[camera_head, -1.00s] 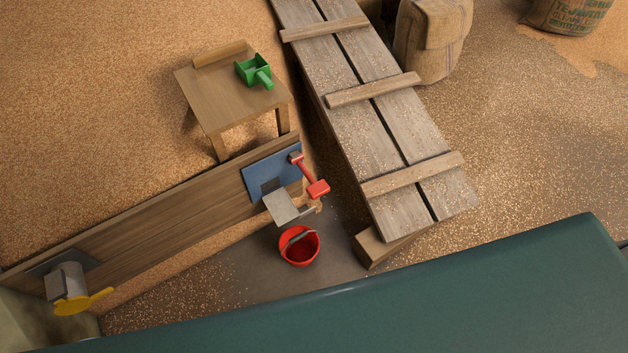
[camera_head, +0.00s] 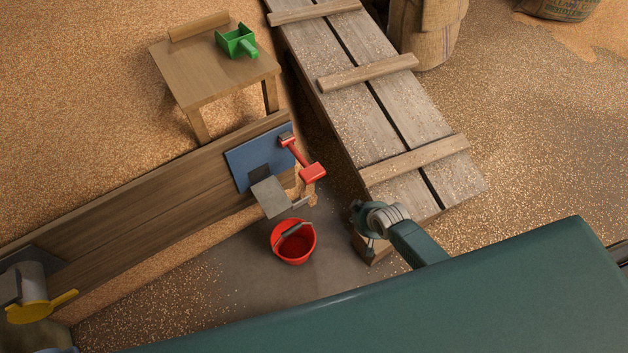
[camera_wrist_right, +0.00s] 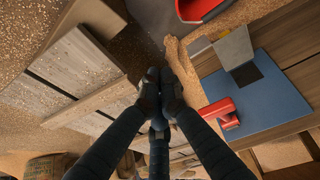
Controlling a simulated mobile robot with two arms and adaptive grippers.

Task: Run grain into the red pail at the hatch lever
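The red pail (camera_head: 293,241) stands upright on the grey floor, just below the grey metal spout (camera_head: 269,196) in the picture. Its inside looks red and empty. The red hatch lever (camera_head: 312,172) sits at the right end of the blue plate (camera_head: 248,160) on the plank wall; it also shows in the right wrist view (camera_wrist_right: 221,112). My right gripper (camera_head: 368,222) is right of the pail and lever, apart from both, by the ramp's lower end. In the right wrist view its fingertips (camera_wrist_right: 161,76) are together with nothing visible between them.
A plank ramp (camera_head: 392,110) with cross-slats runs up behind my right gripper. A small wooden table (camera_head: 205,75) holds a green scoop (camera_head: 237,42). A yellow-handled spout (camera_head: 40,307) is at lower left. Sacks (camera_head: 425,35) stand at the back.

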